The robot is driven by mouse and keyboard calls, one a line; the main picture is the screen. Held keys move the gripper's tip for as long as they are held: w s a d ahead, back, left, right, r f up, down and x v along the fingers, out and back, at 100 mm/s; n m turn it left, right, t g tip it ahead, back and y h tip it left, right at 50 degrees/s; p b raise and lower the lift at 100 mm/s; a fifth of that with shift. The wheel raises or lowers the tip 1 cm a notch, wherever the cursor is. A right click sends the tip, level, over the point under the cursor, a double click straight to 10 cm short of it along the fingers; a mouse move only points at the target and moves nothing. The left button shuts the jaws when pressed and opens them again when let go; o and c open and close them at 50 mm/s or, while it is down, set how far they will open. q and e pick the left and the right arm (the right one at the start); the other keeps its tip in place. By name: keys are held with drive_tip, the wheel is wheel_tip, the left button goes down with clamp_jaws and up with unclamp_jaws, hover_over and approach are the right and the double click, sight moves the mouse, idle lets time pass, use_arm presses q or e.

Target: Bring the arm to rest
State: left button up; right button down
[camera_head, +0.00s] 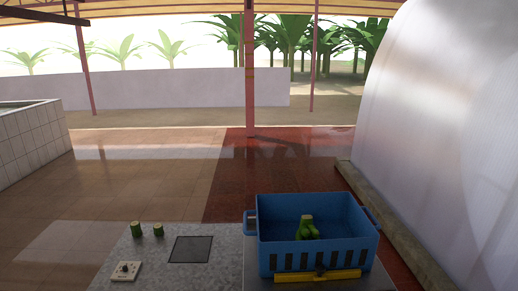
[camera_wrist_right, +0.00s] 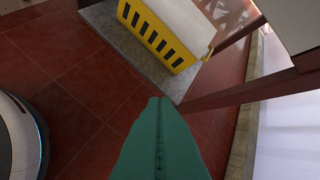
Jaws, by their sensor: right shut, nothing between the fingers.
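My right gripper (camera_wrist_right: 159,100) shows in the right wrist view as two teal fingers pressed together along a dark seam, shut and empty. It hangs over the red tiled floor, apart from a yellow slotted crate (camera_wrist_right: 153,33) beyond it. The right arm and gripper do not show in the head view. My left gripper is in neither view.
A blue crate (camera_head: 289,262) holding green bananas (camera_head: 307,230) stands on a grey counter (camera_head: 222,275), with a yellow bar (camera_head: 340,275) at its front. Two green stubs (camera_head: 136,230), a dark square plate (camera_head: 190,249) and a dial box (camera_head: 125,271) lie left. A pale curved wall (camera_head: 440,130) rises at right.

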drive_tip(key=s+a+f+m+g, duration=0.1)
drive_tip(key=s+f, duration=0.3)
drive_tip(key=s, duration=0.5)
drive_tip(key=s+a+f+m+g, duration=0.1)
drive_tip(key=s+f+m+g, duration=0.2)
drive_tip(key=s, duration=0.7)
drive_tip(key=s+a+f+m+g+b, duration=0.1)
drive_tip(key=s+a+f+m+g, duration=0.1)
drive_tip(key=s+f, duration=0.5)
drive_tip(key=s+g, duration=0.1)
drive_tip(key=s, duration=0.2)
drive_tip(key=shift+s+f+m, duration=0.2)
drive_tip(key=shift+m, duration=0.2)
